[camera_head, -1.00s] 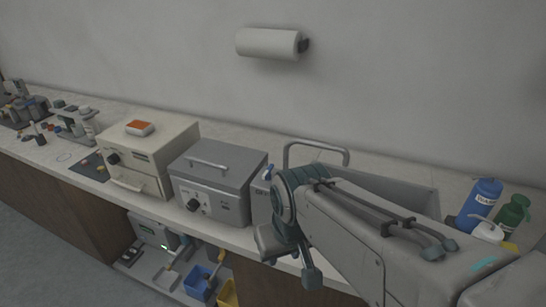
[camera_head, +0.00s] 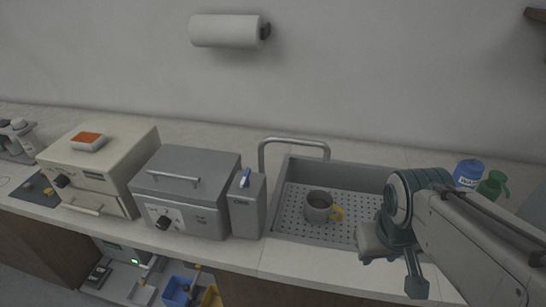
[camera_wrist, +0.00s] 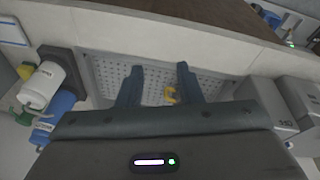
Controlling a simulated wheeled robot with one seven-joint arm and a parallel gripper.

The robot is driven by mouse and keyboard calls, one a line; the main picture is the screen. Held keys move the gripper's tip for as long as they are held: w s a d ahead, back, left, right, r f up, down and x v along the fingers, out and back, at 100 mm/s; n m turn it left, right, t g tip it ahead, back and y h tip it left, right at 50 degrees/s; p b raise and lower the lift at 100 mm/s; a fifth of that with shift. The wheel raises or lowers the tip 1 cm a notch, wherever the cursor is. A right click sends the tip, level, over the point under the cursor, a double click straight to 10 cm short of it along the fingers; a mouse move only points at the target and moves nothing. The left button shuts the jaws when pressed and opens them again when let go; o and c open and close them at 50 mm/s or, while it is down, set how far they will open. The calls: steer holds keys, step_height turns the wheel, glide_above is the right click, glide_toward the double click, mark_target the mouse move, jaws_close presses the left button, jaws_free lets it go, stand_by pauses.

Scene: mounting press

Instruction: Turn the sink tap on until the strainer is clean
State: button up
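The sink (camera_head: 345,170) is a grey basin with a perforated floor. A grey, cup-shaped vessel with a yellow handle (camera_head: 319,207) stands in it, perhaps the strainer; whether it is dirty is too small to tell. The tap (camera_head: 295,142) is a silver arched pipe at the sink's back left, with no water visible. My gripper (camera_wrist: 158,84) is open and empty in the wrist view. It is above the sink's right part, apart from tap and vessel. The yellow handle (camera_wrist: 170,95) shows between its fingers.
A grey lidded machine (camera_head: 187,188) and a cream machine (camera_head: 98,165) stand left of the sink. A blue bottle (camera_head: 467,173) and a green bottle (camera_head: 493,185) stand right of it. A paper roll (camera_head: 225,31) hangs on the wall.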

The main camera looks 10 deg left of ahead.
steer(key=w+a+n+h, duration=0.3)
steer(key=w+n, duration=0.1)
steer(key=n, duration=0.5)
steer(key=n+t+y+b, duration=0.3)
steer(key=n+t, duration=0.8)
steer(key=n, duration=1.3)
glide_toward(244, 177)
steer(key=x, duration=1.2)
steer(key=shift+w+d+f, duration=0.1)
jaws_close()
